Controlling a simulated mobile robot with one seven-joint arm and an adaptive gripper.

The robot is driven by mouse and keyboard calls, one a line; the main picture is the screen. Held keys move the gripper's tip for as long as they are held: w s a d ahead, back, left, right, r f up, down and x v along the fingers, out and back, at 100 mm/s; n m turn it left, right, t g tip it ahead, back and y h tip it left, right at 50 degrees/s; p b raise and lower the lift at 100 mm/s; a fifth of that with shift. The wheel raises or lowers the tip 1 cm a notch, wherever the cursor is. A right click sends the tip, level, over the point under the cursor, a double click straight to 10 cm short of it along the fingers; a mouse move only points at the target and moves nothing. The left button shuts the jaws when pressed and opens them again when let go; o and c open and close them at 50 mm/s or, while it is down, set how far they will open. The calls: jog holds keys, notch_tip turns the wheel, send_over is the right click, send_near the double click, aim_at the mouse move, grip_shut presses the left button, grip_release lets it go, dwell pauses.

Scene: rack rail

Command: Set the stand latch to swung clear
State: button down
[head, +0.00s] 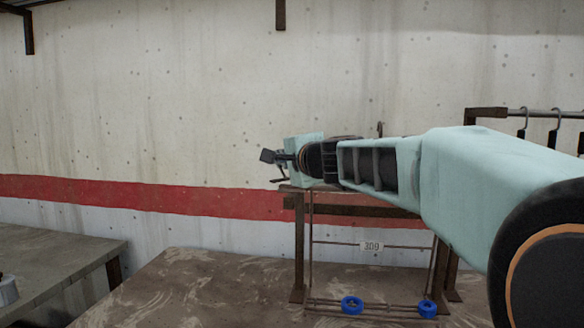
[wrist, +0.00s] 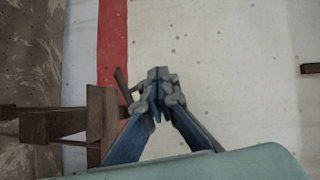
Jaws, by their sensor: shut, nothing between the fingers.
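The stand (head: 299,240) is a brown metal frame on the table, with a number tag and two blue round parts low on it. Its brown post and beam (wrist: 100,120) also show in the wrist view. A short dark bar (wrist: 122,86) leans at the end of that post and looks like the stand latch; its exact position is hard to tell. My gripper (head: 267,156) is at the stand's upper left end. In the wrist view my gripper (wrist: 158,76) is shut and empty, just right of the bar. I cannot tell whether they touch.
A rail with hooks (head: 545,113) is at the right, behind my arm. The table (head: 190,290) in front of the stand is mostly bare. Another table (head: 60,262) stands at the left. The wall with a red stripe (head: 130,194) is behind.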

jog(key=w+a, duration=0.4)
jog(key=shift+w+a, duration=0.15)
jog(key=shift+w, duration=0.15)
dwell(0.5)
dwell(0.5)
